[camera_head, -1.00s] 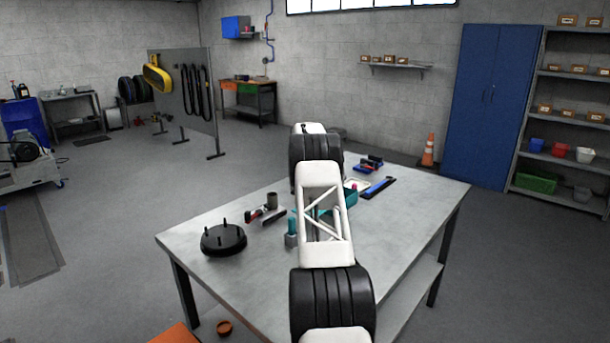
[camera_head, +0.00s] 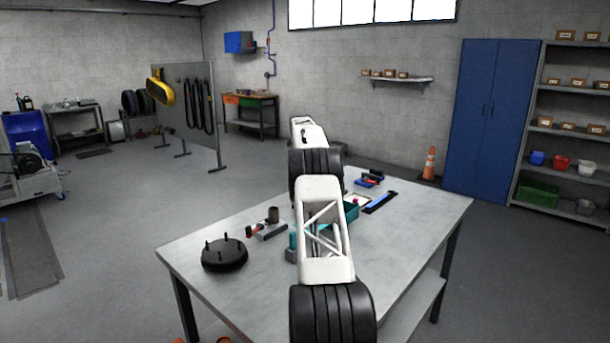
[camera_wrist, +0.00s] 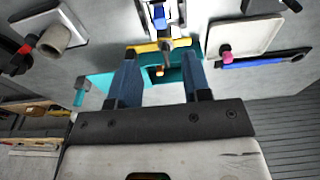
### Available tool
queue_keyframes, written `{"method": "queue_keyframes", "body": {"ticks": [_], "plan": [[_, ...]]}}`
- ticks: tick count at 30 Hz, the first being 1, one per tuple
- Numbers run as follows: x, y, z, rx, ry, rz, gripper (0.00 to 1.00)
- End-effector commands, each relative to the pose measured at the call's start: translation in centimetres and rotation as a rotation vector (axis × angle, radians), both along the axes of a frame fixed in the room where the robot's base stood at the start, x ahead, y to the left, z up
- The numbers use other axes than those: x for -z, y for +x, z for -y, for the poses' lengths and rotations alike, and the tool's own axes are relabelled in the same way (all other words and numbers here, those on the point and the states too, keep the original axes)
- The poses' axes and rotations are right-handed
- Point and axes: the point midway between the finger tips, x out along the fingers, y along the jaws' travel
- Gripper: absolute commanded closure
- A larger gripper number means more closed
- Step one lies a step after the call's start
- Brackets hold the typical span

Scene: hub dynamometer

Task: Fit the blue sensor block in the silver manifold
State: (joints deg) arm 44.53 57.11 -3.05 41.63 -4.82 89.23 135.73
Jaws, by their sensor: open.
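In the wrist view, my gripper (camera_wrist: 160,62) is open, its two blue-grey fingers apart with nothing held between them. A silver part (camera_wrist: 176,27), which looks like the manifold, is at the top edge, beyond the fingertips and partly cut off. A small blue block (camera_wrist: 159,17), perhaps the sensor block, shows at that silver part; I cannot tell whether it is seated in it or only above it. A teal bin (camera_wrist: 97,82) lies beyond and between the fingers, with a small orange piece (camera_wrist: 160,71) showing there. In the head view my arm hides the gripper.
A white tray (camera_wrist: 240,38) with a pink knob and a blue bar (camera_wrist: 262,62) lie to the right. A grey cup (camera_wrist: 55,40) and a red-ended tool (camera_wrist: 16,62) lie to the left. A black studded hub (camera_head: 224,255) sits on the table's left (camera_head: 410,230).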

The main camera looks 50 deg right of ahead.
Motion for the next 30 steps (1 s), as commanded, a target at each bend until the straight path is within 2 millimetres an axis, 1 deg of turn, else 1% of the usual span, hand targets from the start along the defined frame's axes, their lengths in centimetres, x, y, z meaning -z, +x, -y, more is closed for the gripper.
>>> {"method": "queue_keyframes", "body": {"ticks": [3, 7, 30], "plan": [[-0.82, 0.13, 0.01, 0.000, 0.000, 0.000, 0.56], [-1.30, 0.16, 0.00, 0.000, 0.000, 0.000, 0.56], [-1.39, 0.15, 0.00, 0.000, 0.000, 0.000, 0.56]]}}
